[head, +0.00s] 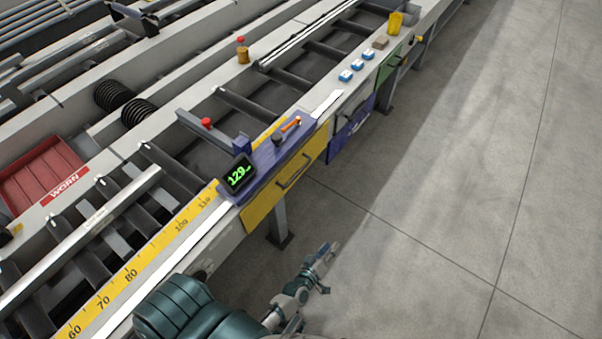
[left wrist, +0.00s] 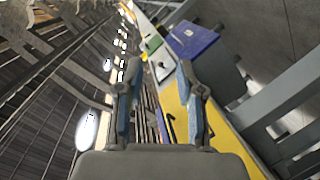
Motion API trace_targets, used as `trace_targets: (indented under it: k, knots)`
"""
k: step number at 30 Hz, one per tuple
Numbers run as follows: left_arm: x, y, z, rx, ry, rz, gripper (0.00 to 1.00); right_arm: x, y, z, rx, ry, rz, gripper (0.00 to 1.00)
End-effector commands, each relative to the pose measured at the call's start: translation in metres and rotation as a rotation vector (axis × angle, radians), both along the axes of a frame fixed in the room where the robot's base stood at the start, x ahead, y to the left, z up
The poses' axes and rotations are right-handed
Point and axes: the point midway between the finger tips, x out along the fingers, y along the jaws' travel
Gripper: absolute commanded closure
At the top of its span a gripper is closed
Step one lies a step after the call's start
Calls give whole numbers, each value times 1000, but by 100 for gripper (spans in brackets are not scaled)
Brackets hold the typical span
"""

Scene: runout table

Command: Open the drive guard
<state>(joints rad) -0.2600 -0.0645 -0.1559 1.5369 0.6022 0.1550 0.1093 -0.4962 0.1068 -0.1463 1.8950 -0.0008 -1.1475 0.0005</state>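A yellow guard panel (head: 285,187) with a dark bar handle (head: 294,171) covers the table's front side, below the blue stop carriage. It looks shut. The yellow panel (left wrist: 172,98) and its dark handle (left wrist: 171,128) also show in the left wrist view, partly between and behind my fingers. My left gripper (head: 325,268) is out over the floor, in front of and below the yellow panel, clear of it. In the left wrist view its two fingers (left wrist: 158,78) stand apart with nothing between them. My right gripper is not in view.
A blue panel (head: 351,122) and a green panel (head: 389,66) sit farther along the front. A display reading 129 (head: 239,175) and an orange-handled lever (head: 291,124) are on top. A table leg (head: 279,222) stands below the yellow panel. The floor at right is clear.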

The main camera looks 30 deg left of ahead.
Motion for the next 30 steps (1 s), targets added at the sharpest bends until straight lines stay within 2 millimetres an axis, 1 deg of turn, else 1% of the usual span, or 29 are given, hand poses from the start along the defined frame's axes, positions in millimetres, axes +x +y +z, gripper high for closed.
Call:
trace_targets:
  k: [1, 3, 6, 7, 9, 12, 14, 17, 20, 24, 30]
  knots:
    - [17, 14, 24, -102, -118, 130, 63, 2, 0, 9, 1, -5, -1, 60]
    - [29, 39, 57, -234, -264, 308, 63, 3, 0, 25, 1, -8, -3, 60]
    - [29, 72, 84, -376, -410, 523, 63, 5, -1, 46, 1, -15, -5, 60]
    - [27, 80, 89, -407, -440, 574, 63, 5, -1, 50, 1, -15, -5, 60]
    - [23, 94, 96, -463, -493, 669, 63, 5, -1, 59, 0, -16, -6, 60]
    - [20, 105, 100, -503, -532, 743, 63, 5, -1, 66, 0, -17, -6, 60]
    - [22, 110, 101, -512, -540, 760, 63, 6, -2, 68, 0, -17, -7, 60]
    - [32, 119, 104, -511, -544, 763, 63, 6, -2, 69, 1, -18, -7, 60]
    - [48, 132, 107, -510, -545, 760, 63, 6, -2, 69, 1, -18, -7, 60]
    - [74, 153, 111, -509, -544, 758, 63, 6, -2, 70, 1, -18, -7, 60]
    - [110, 184, 118, -508, -543, 759, 63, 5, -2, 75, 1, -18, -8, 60]
